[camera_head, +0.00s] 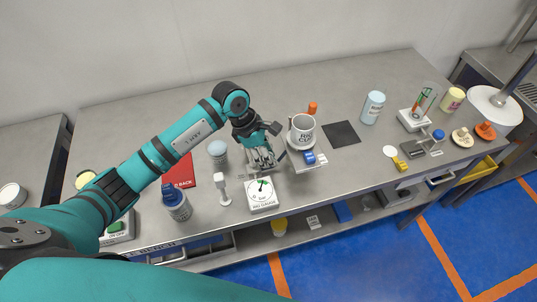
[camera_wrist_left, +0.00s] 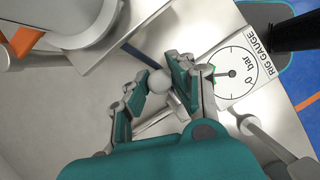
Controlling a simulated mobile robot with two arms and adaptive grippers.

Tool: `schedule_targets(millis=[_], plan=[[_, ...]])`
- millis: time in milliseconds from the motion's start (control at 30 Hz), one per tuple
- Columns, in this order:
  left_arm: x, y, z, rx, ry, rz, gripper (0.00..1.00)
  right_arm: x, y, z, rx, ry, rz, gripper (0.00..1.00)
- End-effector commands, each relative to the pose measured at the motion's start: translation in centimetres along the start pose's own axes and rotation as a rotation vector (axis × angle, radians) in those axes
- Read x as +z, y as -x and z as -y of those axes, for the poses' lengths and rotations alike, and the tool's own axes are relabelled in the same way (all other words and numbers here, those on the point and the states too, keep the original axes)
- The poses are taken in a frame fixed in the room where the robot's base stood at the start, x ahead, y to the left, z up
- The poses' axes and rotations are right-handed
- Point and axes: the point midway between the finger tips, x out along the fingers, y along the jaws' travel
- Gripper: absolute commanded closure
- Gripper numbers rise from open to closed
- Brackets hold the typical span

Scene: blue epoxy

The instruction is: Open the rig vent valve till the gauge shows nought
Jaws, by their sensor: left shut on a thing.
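My left gripper (camera_head: 262,158) is shut on a pale round knob (camera_wrist_left: 158,82), seen between its fingers in the left wrist view. I take the knob to be the vent valve's handle; most of the valve is hidden by the gripper. The rig gauge (camera_head: 263,195) is a white square dial on the bench in front of the gripper. It also shows in the left wrist view (camera_wrist_left: 240,58), where its dark needle lies towards a green mark; I cannot read the exact value. The rig cup (camera_head: 303,125) stands to the right of the gripper. My right gripper is out of view.
A blue-capped bottle (camera_head: 176,203), a pale jar (camera_head: 218,151) and a small white stand (camera_head: 223,190) are left of the gauge. A red card (camera_head: 180,172) lies behind the bottle. A black mat (camera_head: 341,134) lies right of the cup. Bare bench lies behind the arm.

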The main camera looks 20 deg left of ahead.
Motion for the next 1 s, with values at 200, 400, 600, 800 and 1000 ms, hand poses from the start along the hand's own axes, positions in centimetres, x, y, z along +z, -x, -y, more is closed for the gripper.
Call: schedule_targets(millis=[200,400,600,800,1000], plan=[[-0.3,0.0,-0.5,0.045,0.100,0.000,1.00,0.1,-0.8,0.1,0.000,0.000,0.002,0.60],[-0.7,0.1,-1.2,0.111,0.255,0.000,1.00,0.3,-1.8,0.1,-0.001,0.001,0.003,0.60],[-1.2,0.4,-1.7,0.183,0.429,0.001,1.00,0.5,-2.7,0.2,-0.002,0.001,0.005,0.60],[-1.8,0.7,-2.2,0.252,0.593,0.002,1.00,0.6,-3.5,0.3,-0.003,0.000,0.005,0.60],[-2.3,0.9,-2.5,0.305,0.725,0.002,1.00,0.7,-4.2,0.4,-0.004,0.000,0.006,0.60]])
